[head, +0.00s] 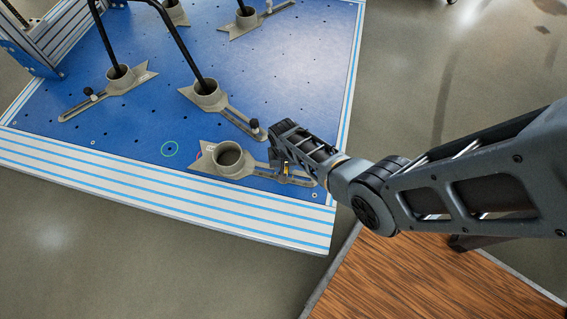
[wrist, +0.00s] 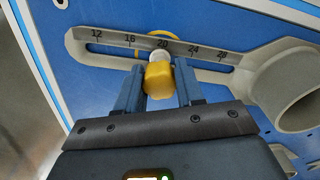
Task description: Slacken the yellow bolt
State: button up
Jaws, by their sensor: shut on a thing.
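The yellow bolt (wrist: 159,80) sits in the slot of a grey slotted arm (wrist: 215,52) marked 12 to 28, near the 20 mark. My gripper (wrist: 160,77) has one finger on each side of the bolt's yellow head and is shut on it. In the head view my gripper (head: 285,170) is at the near right corner of the blue plate, and a little yellow of the bolt (head: 286,168) shows there, mostly hidden by my gripper. The slotted arm belongs to a grey holder (head: 228,155) with an empty round cup, also partly visible in the wrist view (wrist: 285,88).
Several other grey holders with dark-knobbed bolts stand on the blue plate (head: 285,70); black chair legs (head: 180,45) stand in some cups. The nearest dark knob (head: 255,128) is close to my gripper. A wooden surface (head: 420,280) lies below my arm.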

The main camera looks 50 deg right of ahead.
jog(key=n, duration=0.4)
jog(key=o, duration=1)
jog(key=shift+o, duration=0.2)
jog(key=m, duration=0.3)
jog(key=shift+m, duration=0.4)
